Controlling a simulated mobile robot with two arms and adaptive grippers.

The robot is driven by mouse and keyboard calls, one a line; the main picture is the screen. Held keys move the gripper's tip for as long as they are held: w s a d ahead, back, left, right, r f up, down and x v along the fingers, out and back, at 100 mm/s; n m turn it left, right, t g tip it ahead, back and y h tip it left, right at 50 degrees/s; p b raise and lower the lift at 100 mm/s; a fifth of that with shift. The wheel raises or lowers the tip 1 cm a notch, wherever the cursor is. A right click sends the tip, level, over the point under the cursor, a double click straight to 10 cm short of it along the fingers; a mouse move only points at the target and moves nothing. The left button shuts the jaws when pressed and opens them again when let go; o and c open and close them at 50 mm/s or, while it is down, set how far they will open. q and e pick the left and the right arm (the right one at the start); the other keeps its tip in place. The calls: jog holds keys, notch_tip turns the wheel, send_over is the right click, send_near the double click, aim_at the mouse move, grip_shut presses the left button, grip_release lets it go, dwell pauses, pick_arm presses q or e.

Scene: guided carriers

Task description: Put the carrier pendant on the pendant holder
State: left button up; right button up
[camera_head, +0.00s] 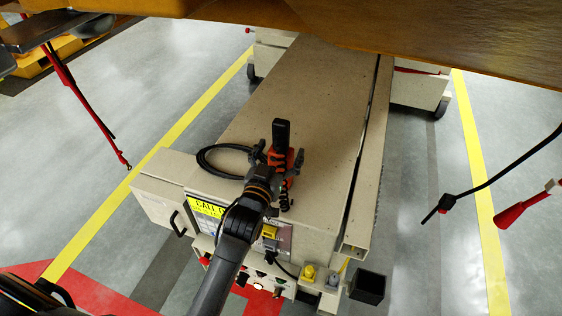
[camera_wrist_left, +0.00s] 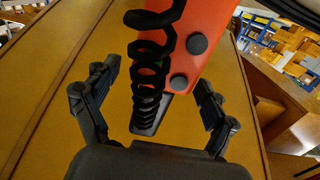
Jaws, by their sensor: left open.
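The carrier pendant (camera_head: 279,136) is an orange and black handset on top of the beige carrier, with a coiled black cord. It also shows in the left wrist view (camera_wrist_left: 203,60), orange with dark round buttons, the coiled cord beside it. My left gripper (camera_head: 278,158) is open above the carrier, its fingers to either side of the pendant. In the left wrist view the open fingers (camera_wrist_left: 158,88) stand apart with the pendant's lower end and cord between them; contact cannot be told. A black open-topped box (camera_head: 367,286) at the carrier's front right corner looks like the pendant holder. My right gripper is not in view.
The carrier's flat top (camera_head: 300,80) is mostly clear, with a looped black cable (camera_head: 212,160) on the left. Buttons and a yellow knob (camera_head: 308,272) sit on its front. A brown overhead body (camera_head: 400,35) crosses the top. Red and black hanging parts show at both sides.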

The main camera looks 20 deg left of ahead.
pick_arm(q)
jog(key=shift+w, duration=0.4)
jog(key=shift+c, duration=0.4)
jog(key=c, duration=1.4)
jog(key=shift+r, duration=0.15)
jog(key=c, duration=0.3)
grip_shut()
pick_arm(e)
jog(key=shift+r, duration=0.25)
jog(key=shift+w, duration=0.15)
